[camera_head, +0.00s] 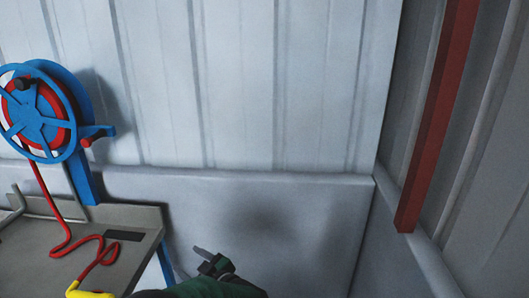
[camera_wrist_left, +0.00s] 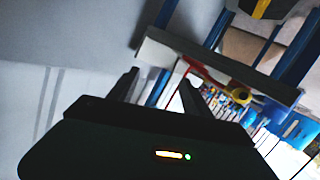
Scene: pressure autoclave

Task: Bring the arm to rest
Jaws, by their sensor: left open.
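My left gripper (camera_head: 207,258) shows at the bottom middle of the head view, in front of the grey lower wall. A dark green part of my left arm lies just below it at the picture's edge. In the left wrist view the two dark fingers of the gripper (camera_wrist_left: 160,80) stand apart with nothing between them. The gripper is to the right of the grey table and appears clear of it. My right gripper is in neither view.
A blue reel (camera_head: 60,112) with a red hose (camera_head: 61,235) stands at the left by a grey table (camera_head: 140,250). A yellow piece (camera_head: 88,294) is at the hose's end. A red post (camera_head: 437,120) stands at the right. The space before the wall's middle looks clear.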

